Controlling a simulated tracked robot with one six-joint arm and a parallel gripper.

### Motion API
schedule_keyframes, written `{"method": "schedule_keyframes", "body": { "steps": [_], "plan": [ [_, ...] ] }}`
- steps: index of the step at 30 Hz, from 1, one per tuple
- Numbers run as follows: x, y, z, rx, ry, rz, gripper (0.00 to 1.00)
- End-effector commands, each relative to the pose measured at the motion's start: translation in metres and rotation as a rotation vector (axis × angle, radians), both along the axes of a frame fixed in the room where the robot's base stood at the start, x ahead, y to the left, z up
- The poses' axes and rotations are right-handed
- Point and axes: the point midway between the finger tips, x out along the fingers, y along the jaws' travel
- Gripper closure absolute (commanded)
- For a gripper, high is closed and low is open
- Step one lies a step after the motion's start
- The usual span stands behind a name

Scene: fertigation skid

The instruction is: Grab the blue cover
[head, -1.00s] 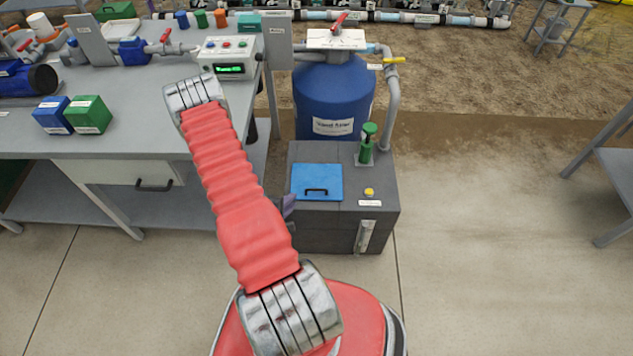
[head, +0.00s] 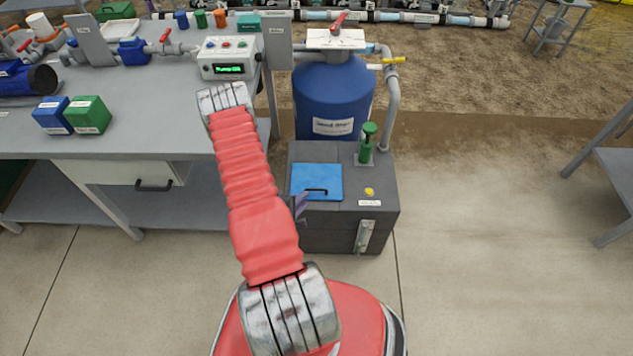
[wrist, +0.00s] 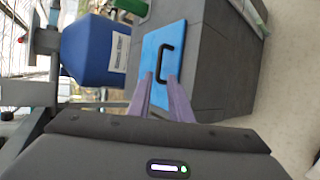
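The blue cover (head: 314,173) lies flat on top of the grey box (head: 350,235). It has a dark bar handle (head: 316,191) near its front edge. In the wrist view the cover (wrist: 150,52) and its handle (wrist: 163,62) are just beyond my fingertips. My gripper (wrist: 162,77) has two purple fingers with a gap between them and nothing held. The fingers overlap the cover's near part in this view; I cannot tell whether they touch it. In the head view my gripper (head: 301,203) shows only as a small purple tip near the cover's front left corner.
A green pump bottle (head: 367,145) and a yellow button (head: 369,191) are on the box top, right of the cover. A blue tank (head: 333,95) stands behind. A grey workbench (head: 130,130) is at left.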

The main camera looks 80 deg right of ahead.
Motion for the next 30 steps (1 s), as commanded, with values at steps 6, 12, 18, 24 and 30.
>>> {"method": "schedule_keyframes", "body": {
  "steps": [6, 12, 18, 24, 30],
  "plan": [
    [-0.007, -0.025, -0.015, -0.001, 0.0, -0.001, 0.82],
    [-0.008, -0.031, -0.019, 0.0, 0.0, 0.0, 0.82],
    [-0.008, -0.031, -0.019, 0.0, 0.0, 0.001, 0.82],
    [-0.012, -0.04, -0.024, 0.0, 0.001, -0.001, 0.82],
    [-0.02, -0.062, -0.035, -0.001, 0.0, -0.001, 0.82]
  ]
}}
